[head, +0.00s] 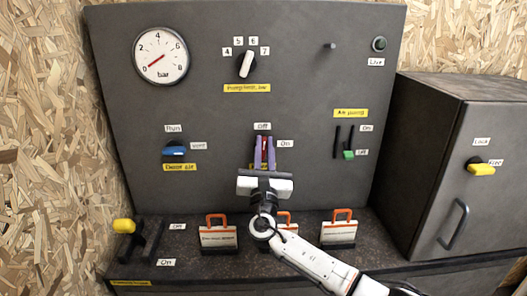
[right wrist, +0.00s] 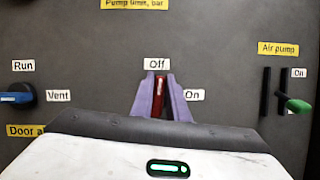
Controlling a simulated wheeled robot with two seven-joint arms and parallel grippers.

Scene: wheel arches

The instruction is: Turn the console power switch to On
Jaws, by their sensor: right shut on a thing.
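The console power switch has a red handle (head: 264,146) at the centre of the grey panel; the handle stands upright, toward the Off label (head: 262,126). The On label (head: 285,143) is to its right. My right gripper (head: 265,150) has its purple fingers on either side of the red handle and is shut on it. The right wrist view also shows the red handle (right wrist: 160,97) between the fingers, below Off and left of On. The gripper body hides the switch's lower part. My left gripper is not in view.
A blue handle (head: 175,151) sits to the left and a green air pump lever (head: 348,154) to the right. A grey cabinet (head: 430,150) is at right.

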